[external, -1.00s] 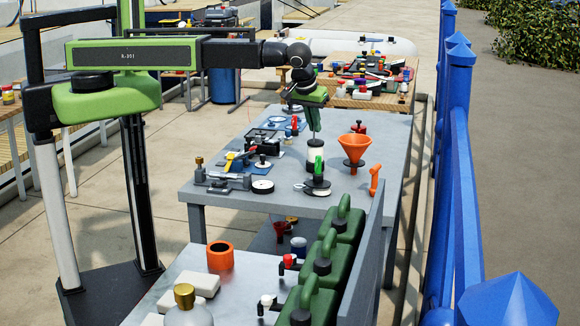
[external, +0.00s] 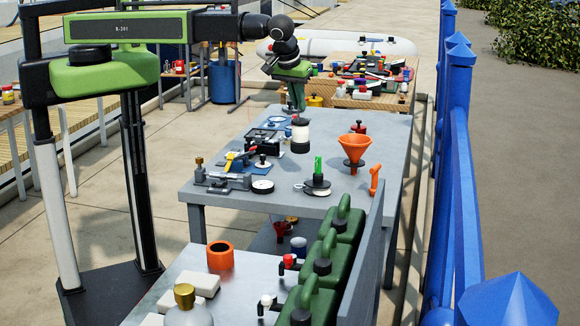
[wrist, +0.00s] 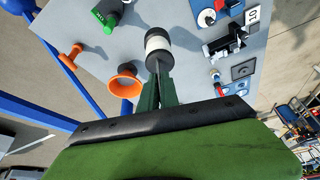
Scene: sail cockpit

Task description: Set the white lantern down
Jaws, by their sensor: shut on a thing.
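The white lantern (external: 301,136), a white cylinder with black top and bottom bands, hangs upright under my gripper (external: 298,112). My gripper is shut on its top and appears to hold it above the grey table (external: 225,190). In the wrist view the lantern (wrist: 158,44) is at the tips of my green fingers (wrist: 159,80), over the table surface. Its underside and any gap beneath it are hidden in both views.
An orange funnel (external: 354,148) and a small orange piece (external: 375,178) stand to the right. A black-based green-handled item (external: 317,181) is in front, with a metal vise (external: 222,180) and other tools to the left. Bare table shows between the lantern and the funnel.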

